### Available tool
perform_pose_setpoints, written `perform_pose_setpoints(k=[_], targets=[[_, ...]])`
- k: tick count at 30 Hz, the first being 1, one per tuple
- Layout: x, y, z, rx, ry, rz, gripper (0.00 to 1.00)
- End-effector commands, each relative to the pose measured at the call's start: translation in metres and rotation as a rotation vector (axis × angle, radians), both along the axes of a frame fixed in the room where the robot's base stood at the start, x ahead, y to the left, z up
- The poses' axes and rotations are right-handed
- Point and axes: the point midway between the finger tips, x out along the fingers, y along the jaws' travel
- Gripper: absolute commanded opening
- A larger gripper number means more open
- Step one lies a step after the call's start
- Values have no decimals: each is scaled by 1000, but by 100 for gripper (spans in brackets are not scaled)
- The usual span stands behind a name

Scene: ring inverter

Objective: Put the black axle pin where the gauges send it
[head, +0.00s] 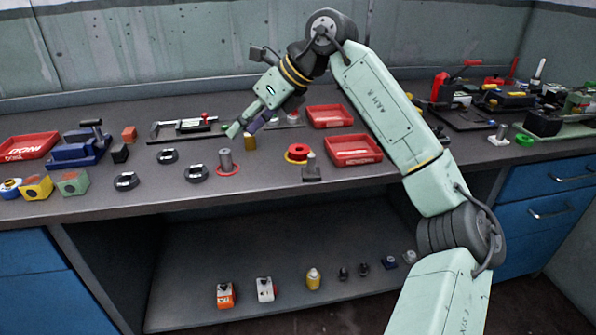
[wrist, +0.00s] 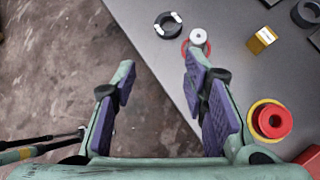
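I cannot single out the black axle pin with certainty. A dark pin on a square base (head: 311,170) stands near the bench's front edge, and small dark pieces (head: 343,273) stand on the lower shelf. Black ring-shaped pieces, possibly the gauges, lie on the bench: one at the front left (head: 126,180), one behind (head: 167,156), one nearer the middle (head: 196,173). One also shows in the wrist view (wrist: 168,25). Any readings are too small to tell. My gripper (head: 244,128) is above the bench; in the wrist view its purple-padded fingers (wrist: 162,88) are apart and empty.
A grey post on a red ring (head: 225,162), a gold block (head: 250,142) and a red ring on yellow (head: 297,153) stand nearby. Red trays (head: 355,150) lie to the right. A blue vise (head: 80,150) and coloured blocks (head: 73,183) crowd the left. Open floor (wrist: 50,70) shows beyond the edge.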

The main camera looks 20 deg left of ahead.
Motion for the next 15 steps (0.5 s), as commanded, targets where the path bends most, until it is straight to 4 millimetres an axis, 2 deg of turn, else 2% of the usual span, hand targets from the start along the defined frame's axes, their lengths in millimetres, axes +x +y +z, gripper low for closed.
perform_pose_setpoints(k=[1,3,6,10,15], targets=[[30,-34,-5,-92,-35,-84,40],[59,-75,-11,-205,-66,-176,40],[83,-118,-14,-310,-85,-266,40],[93,-140,-19,-370,-90,-312,40],[97,-132,-42,-372,-88,-312,40]])
